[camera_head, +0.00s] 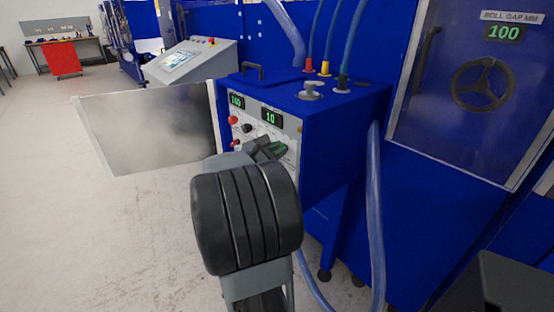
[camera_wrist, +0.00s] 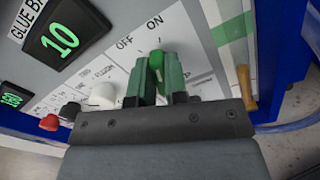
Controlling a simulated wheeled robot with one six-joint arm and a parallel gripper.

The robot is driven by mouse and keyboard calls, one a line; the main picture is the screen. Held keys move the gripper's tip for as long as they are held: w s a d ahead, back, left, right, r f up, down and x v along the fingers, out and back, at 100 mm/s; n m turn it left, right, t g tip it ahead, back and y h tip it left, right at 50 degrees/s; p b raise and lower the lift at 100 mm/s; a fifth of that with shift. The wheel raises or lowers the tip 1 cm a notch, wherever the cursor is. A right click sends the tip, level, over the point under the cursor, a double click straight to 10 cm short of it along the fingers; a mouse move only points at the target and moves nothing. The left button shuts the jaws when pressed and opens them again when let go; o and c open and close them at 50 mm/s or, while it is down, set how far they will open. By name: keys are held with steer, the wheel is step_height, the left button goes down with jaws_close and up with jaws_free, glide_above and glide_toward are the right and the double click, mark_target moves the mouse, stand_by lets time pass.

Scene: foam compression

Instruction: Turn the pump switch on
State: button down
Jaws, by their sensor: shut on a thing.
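The pump switch is a green knob (camera_wrist: 156,60) on a pale control panel, in front of the OFF and ON lettering in the wrist view. My gripper (camera_wrist: 156,78) has its two green fingers on either side of the knob and is shut on it. The fingers cover much of the knob, so I cannot tell which label it points to. In the head view my gripper (camera_head: 268,150) reaches the front panel of the blue machine (camera_head: 345,130), and the switch is hidden behind it.
An open metal door (camera_head: 150,125) stands out to the left of the panel. A white knob (camera_wrist: 103,95), a red knob (camera_wrist: 49,122) and a green "10" display (camera_wrist: 62,38) sit left of the switch. A clear hose (camera_head: 374,220) hangs at the machine's right.

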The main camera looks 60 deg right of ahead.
steer(key=shift+f+m+b, duration=0.1)
steer(key=shift+m+b, duration=0.5)
steer(key=shift+m, duration=0.3)
steer(key=c, duration=1.1)
jaws_free()
steer(key=shift+c, duration=0.2)
steer(key=v, duration=1.4)
